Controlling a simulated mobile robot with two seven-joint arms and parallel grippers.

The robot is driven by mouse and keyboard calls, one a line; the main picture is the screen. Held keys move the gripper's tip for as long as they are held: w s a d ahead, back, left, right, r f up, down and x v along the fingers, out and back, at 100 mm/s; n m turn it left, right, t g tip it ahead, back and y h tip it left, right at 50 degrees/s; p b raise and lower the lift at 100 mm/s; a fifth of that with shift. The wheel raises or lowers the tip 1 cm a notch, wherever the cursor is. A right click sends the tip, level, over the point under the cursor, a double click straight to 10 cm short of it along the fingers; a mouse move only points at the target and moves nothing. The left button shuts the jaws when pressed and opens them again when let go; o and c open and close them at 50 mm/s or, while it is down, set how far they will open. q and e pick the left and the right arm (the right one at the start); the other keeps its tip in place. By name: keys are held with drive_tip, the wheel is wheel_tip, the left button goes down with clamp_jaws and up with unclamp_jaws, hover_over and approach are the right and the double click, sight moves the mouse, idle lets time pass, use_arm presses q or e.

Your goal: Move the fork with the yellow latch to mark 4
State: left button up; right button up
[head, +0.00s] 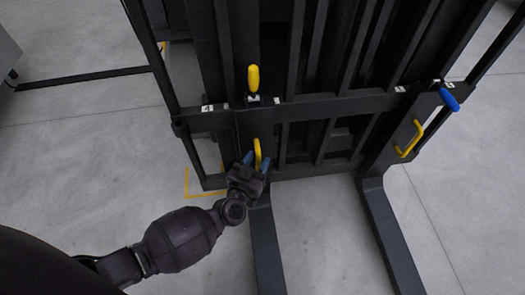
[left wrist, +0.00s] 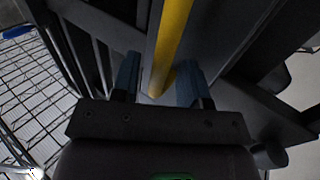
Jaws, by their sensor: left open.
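The fork with the yellow latch (head: 253,78) is the left one, a black L-shaped fork (head: 265,245) hung on the dark carriage bar. Its latch knob stands up above the bar. Below the bar it has a yellow grab handle (head: 257,148), also in the left wrist view (left wrist: 172,40). My left gripper (head: 257,160) is open at this handle, with a blue finger on each side of it; in the left wrist view the handle lies between the fingers (left wrist: 159,78). I cannot tell whether they touch it. The mark 4 plate (head: 207,108) is on the bar, left of the fork. My right gripper is not in view.
The other fork (head: 385,225), with a blue latch (head: 449,98) and its own yellow handle (head: 412,138), hangs at the right. More white mark plates (head: 400,89) are on the bar. The bar left of the near fork looks clear up to mark 4. Grey floor lies around.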

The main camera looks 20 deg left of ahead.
use_arm(q)
drive_tip(key=shift+w, duration=0.45)
clamp_jaws()
